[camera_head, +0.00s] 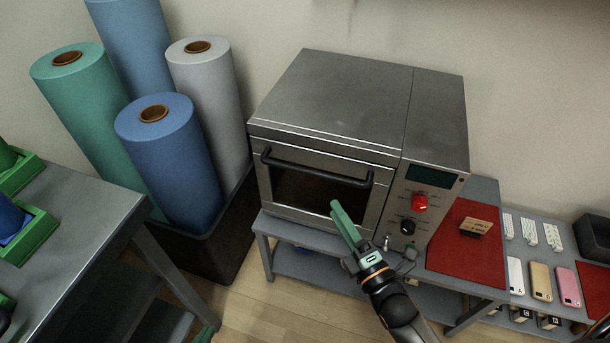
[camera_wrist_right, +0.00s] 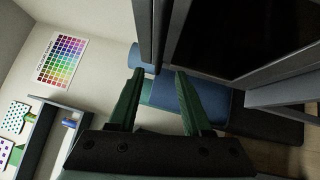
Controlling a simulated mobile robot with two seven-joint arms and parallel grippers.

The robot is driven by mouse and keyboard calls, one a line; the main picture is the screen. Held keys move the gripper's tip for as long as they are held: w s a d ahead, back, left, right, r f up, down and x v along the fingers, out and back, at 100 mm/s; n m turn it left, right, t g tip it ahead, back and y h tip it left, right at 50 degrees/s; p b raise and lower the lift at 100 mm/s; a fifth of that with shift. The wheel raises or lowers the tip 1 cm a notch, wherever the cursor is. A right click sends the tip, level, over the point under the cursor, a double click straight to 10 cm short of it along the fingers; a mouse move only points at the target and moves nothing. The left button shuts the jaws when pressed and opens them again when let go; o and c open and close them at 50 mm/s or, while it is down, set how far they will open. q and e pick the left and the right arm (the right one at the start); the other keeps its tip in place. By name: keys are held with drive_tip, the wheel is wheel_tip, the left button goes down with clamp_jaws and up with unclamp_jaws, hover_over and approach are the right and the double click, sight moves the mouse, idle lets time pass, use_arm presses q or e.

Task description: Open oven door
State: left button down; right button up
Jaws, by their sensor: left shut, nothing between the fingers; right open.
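The grey oven (camera_head: 360,115) stands on a low metal table. Its front door (camera_head: 315,192) looks shut, with a dark window and a black handle (camera_head: 315,167) along the top. My right gripper (camera_head: 338,207) is in front of the door, below the handle's right end in the head view, with green fingers. In the right wrist view the fingers (camera_wrist_right: 158,74) are apart with nothing held. A dark bar, seemingly the handle (camera_wrist_right: 150,35), shows between and beyond the fingertips; contact cannot be told. The dark door window (camera_wrist_right: 235,35) is to its right.
Tall rolls (camera_head: 170,150) stand in a black bin (camera_head: 205,250) left of the oven. A red mat (camera_head: 465,250) with a small box (camera_head: 480,227) lies to its right. Another grey table (camera_head: 85,210) stands at the left. The red knob (camera_head: 419,203) sits beside the door.

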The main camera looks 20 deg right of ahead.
sight(312, 172)
drive_tip(key=b+x, duration=0.1)
drive_tip(key=x, duration=1.1)
drive_tip(key=shift+w, duration=0.2)
drive_tip(key=shift+c, duration=0.3)
clamp_jaws()
idle(0.7)
